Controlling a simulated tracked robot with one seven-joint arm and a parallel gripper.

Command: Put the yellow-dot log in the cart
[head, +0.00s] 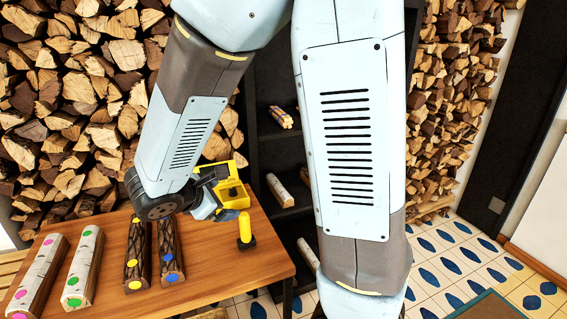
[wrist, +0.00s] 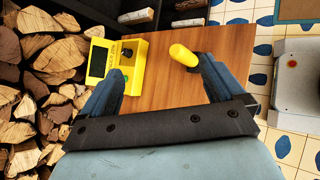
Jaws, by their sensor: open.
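The yellow-dot log (head: 135,256), dark-barked with yellow dots on its top and end, lies on the wooden table between a white green-dot log (head: 85,262) and a dark blue-dot log (head: 170,250). My gripper (head: 225,203) is over the table, behind and to the right of the yellow-dot log, apart from it. In the wrist view my gripper (wrist: 160,70) is open with nothing between its fingers, and the yellow-dot log does not show there. I cannot make out a cart in either view.
A white pink-dot log (head: 38,270) lies at the table's left. A yellow device (head: 228,172) and an upright yellow peg (head: 245,228) stand near my gripper. A dark shelf (head: 262,160) holding logs stands behind the table (head: 225,270). Stacked firewood (head: 60,110) lines the wall.

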